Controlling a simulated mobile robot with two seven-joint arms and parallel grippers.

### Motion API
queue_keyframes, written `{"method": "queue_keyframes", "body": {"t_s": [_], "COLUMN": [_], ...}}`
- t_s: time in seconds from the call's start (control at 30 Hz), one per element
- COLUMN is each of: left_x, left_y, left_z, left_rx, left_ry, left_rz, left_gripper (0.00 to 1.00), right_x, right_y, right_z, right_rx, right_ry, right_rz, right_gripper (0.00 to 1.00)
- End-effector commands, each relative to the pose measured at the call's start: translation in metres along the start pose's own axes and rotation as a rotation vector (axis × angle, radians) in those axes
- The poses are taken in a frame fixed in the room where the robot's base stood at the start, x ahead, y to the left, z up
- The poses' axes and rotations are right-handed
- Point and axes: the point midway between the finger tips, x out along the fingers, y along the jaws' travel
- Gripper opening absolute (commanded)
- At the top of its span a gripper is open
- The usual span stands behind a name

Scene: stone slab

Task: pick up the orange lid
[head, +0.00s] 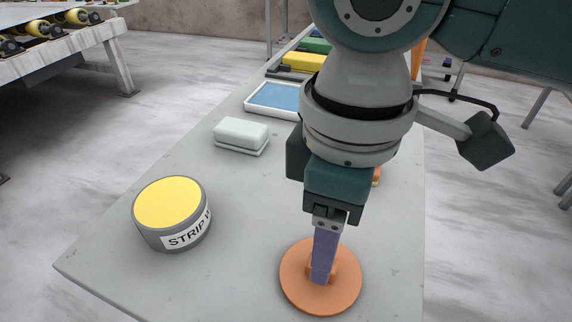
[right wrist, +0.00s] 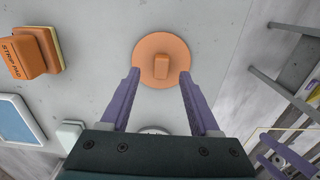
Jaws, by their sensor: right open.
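The orange lid (head: 340,294) is a flat round disc with a raised block handle at its centre. It lies on the grey stone slab (head: 237,235) near the front edge in the head view. In the right wrist view the lid (right wrist: 149,70) is beyond the fingertips, its handle lined up between them. My right gripper (head: 320,280) is above the lid and hides part of its handle in the head view. Its purple fingers are open and empty in the right wrist view (right wrist: 160,75), one on each side.
A grey tub with a yellow top (head: 169,205) stands left of the lid. Behind it are a pale block (head: 241,134) and a blue tray (head: 274,96). An orange strip pad block (right wrist: 24,54) shows in the right wrist view. Slab between tub and lid is clear.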

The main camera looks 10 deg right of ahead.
Motion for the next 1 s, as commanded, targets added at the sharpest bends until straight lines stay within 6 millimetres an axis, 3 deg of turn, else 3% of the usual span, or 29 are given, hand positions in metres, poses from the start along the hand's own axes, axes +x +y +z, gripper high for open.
{"method": "queue_keyframes", "body": {"t_s": [0.2, 0.5, 1.0], "left_x": [0.008, 0.008, 0.008], "left_y": [0.001, 0.002, 0.004], "left_z": [0.003, 0.003, 0.003], "left_rx": [0.000, -0.003, -0.009], "left_ry": [0.000, 0.000, -0.001], "left_rz": [0.001, 0.004, 0.010], "left_gripper": [0.92, 0.92, 0.92], "right_x": [0.035, 0.040, 0.040], "right_y": [-0.002, -0.002, -0.002], "right_z": [-0.003, -0.003, -0.003], "right_rx": [-0.001, -0.002, -0.001], "right_ry": [-0.001, 0.001, 0.001], "right_rz": [0.000, 0.001, 0.001], "right_gripper": [0.62, 0.62, 0.07]}}
